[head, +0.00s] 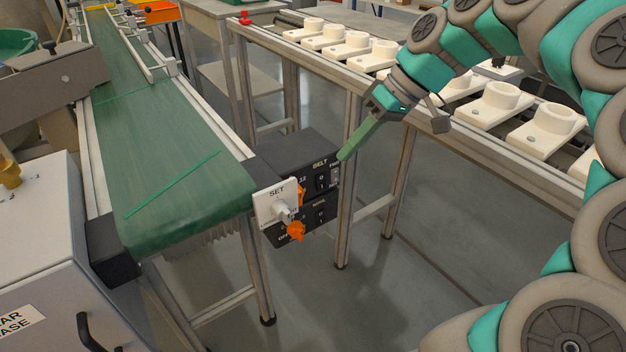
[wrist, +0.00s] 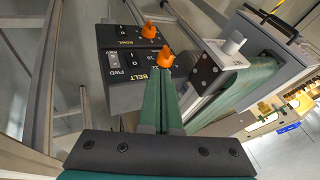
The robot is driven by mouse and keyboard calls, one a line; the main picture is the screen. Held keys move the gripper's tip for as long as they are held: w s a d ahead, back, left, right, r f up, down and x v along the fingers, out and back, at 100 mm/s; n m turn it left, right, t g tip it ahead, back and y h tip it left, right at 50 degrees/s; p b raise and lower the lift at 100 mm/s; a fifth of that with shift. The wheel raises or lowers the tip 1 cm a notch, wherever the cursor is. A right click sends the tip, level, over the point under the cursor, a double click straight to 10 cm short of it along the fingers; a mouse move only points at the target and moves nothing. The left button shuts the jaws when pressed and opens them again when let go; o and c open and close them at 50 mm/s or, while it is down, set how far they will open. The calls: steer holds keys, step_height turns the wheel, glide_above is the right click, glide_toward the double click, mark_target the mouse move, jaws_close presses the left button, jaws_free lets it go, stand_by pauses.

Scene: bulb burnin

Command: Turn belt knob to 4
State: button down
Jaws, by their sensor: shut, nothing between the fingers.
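The black control box (head: 300,158) sits at the near end of the conveyor. In the head view, its BELT orange knob (head: 301,193) is partly hidden behind the white SET plate. In the wrist view, the BELT orange knob (wrist: 165,58) shows just beyond my fingertips, and which number it points at is not readable. A second orange knob (head: 296,231) is on the lower panel; it also shows in the wrist view (wrist: 150,30). My gripper (head: 342,156) is shut and empty beside the box's right edge; its green fingers fill the wrist view's middle (wrist: 163,70). Contact with the knob cannot be told.
The white SET plate (head: 265,208) with its pale knob (head: 283,211) stands out in front of the BELT panel. The green conveyor belt (head: 165,170) runs away to the left. A rack with white sockets (head: 548,121) stands behind and below my arm. Rocker switches (head: 321,180) sit near the BELT label.

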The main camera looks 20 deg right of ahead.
mark_target(301, 189)
steer(key=shift+t+y, duration=0.3)
steer(key=w+f, duration=0.1)
steer(key=f, duration=0.1)
steer(key=w+a+f, duration=0.1)
steer(key=f, duration=0.2)
steer(key=w+a+f, duration=0.1)
steer(key=f, duration=0.2)
steer(key=shift+w+a, duration=0.25)
steer(key=shift+w, duration=0.1)
steer(key=shift+s+a+r+p, duration=0.1)
steer(key=shift+s+a+p, duration=0.15)
steer(key=shift+a, duration=0.35)
steer(key=shift+s+a+r+p, duration=0.1)
steer(key=shift+s+a+p, duration=0.1)
steer(key=shift+a, duration=0.35)
steer(key=shift+s+a, duration=0.15)
steer(key=shift+a, duration=0.55)
steer(key=shift+s+a+r+h+b, duration=0.15)
steer(key=shift+a+h+b, duration=0.15)
steer(key=shift+h, duration=0.6)
steer(key=shift+s+a+r+n+t+h, duration=0.2)
steer(key=shift+a+n+t+h, duration=0.25)
steer(key=shift+h, duration=0.65)
steer(key=a+h, duration=0.1)
steer(key=h, duration=0.1)
steer(key=a+t+h+b, duration=0.1)
steer(key=h, duration=0.1)
steer(key=shift+s+a+n+t, duration=0.15)
steer(key=shift+s+n+t, duration=0.1)
steer(key=shift+s+n, duration=0.1)
